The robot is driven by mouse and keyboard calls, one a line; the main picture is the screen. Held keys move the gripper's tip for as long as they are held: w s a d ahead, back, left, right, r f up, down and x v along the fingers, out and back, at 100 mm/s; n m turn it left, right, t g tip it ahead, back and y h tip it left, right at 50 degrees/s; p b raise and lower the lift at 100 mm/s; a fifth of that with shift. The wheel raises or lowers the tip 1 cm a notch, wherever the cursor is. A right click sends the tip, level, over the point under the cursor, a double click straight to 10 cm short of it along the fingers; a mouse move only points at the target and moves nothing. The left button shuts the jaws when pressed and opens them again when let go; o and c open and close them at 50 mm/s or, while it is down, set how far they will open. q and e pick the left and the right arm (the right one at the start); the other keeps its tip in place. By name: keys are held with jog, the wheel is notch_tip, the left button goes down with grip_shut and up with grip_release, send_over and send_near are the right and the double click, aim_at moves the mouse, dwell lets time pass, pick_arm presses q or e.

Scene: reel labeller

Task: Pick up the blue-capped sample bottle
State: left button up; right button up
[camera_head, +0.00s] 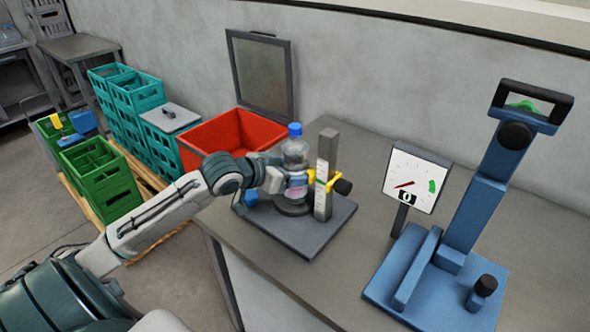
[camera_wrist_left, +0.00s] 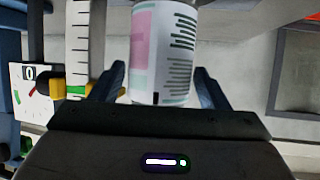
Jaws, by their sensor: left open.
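The blue-capped sample bottle (camera_head: 295,152) is clear with a printed label. It stands upright on a dark round rest on the grey plate of a stand (camera_head: 313,236). My left gripper (camera_head: 298,180) reaches in from the left at the height of the label. In the left wrist view the bottle's white and pink label (camera_wrist_left: 161,50) sits between the two dark fingers of the open left gripper (camera_wrist_left: 158,88), with a gap seen at the right finger. The bottle's lower part is partly hidden by the gripper in the head view. My right gripper is not in view.
A scale post (camera_head: 326,160) with a yellow pointer and black knob stands right beside the bottle. A dial gauge (camera_head: 412,180) and blue press (camera_head: 475,215) are further right. A red crate (camera_head: 215,138) and green crates (camera_head: 101,182) stand left. The bench front is clear.

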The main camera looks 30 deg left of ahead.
pick_arm(q)
jog(key=shift+x, duration=0.95)
jog(key=c, duration=1.1)
